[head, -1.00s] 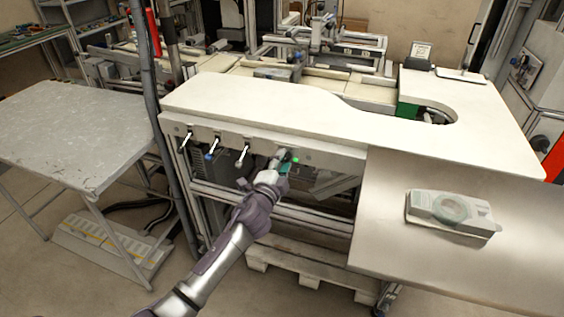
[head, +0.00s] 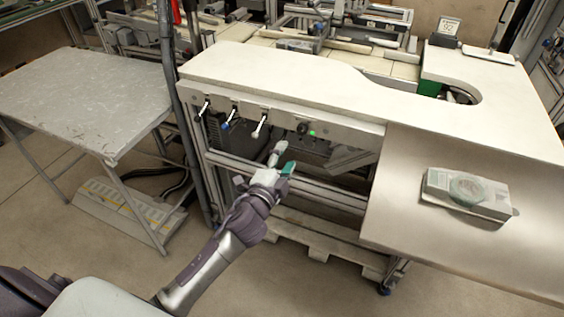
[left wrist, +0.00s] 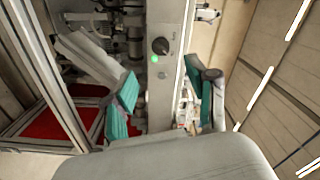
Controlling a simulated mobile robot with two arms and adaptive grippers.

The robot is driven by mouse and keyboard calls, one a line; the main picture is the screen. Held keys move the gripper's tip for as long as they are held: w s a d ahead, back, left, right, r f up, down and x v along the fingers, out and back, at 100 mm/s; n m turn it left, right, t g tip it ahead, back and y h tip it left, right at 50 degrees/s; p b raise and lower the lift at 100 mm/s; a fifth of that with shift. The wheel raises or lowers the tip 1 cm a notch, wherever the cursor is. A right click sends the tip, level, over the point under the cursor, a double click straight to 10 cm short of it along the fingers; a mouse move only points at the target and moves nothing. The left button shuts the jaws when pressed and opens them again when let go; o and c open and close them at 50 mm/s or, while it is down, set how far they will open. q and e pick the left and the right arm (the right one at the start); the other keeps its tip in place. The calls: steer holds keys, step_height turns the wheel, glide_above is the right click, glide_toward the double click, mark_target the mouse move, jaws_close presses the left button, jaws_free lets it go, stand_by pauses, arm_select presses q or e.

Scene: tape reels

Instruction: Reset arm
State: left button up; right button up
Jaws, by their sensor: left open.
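My left gripper (head: 281,160) is in front of the white workbench (head: 300,87), below its front panel. It is open and empty, and apart from the panel. In the left wrist view its two teal-padded fingers (left wrist: 163,98) stand wide apart, with the panel and a black knob (left wrist: 160,46) beyond them. The knob also shows in the head view (head: 302,128), with a lit green light (head: 312,133) beside it. My right gripper is not in view.
A grey tape reel in a white holder (head: 468,191) sits on the metal side plate at right. Several small levers (head: 230,118) stick out from the bench's front panel. A grey table (head: 75,95) stands at left.

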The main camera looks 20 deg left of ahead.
arm_select(q)
steer(key=shift+s, duration=0.9)
